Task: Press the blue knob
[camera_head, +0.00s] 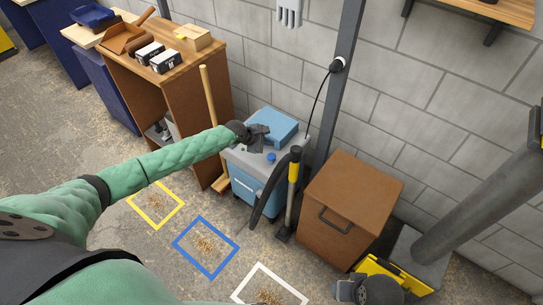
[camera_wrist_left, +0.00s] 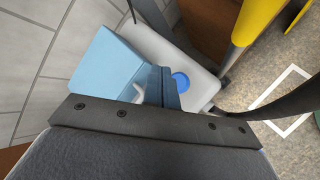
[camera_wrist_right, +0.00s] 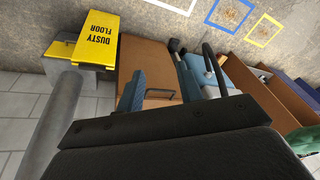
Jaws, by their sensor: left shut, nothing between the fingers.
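The blue knob (camera_head: 271,157) is a small round button on the grey top of a light blue machine (camera_head: 245,187). In the left wrist view the knob (camera_wrist_left: 181,82) shows just right of my fingers. My left gripper (camera_head: 258,146) is shut and empty, close above the machine's top beside the knob; I cannot tell whether it touches anything. Its closed fingertips show in the left wrist view (camera_wrist_left: 163,75). My right gripper (camera_wrist_right: 160,90) has its fingers apart and empty, with the brown cabinet beyond them. Only its dark body shows at the head view's bottom edge.
A black hose and a yellow-gripped tube (camera_head: 293,168) stand beside the machine. A brown cabinet (camera_head: 345,205) is to the right, with a yellow sign (camera_wrist_right: 92,40) past it. A broom handle (camera_head: 208,95) leans left. Yellow, blue and white floor squares frame debris.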

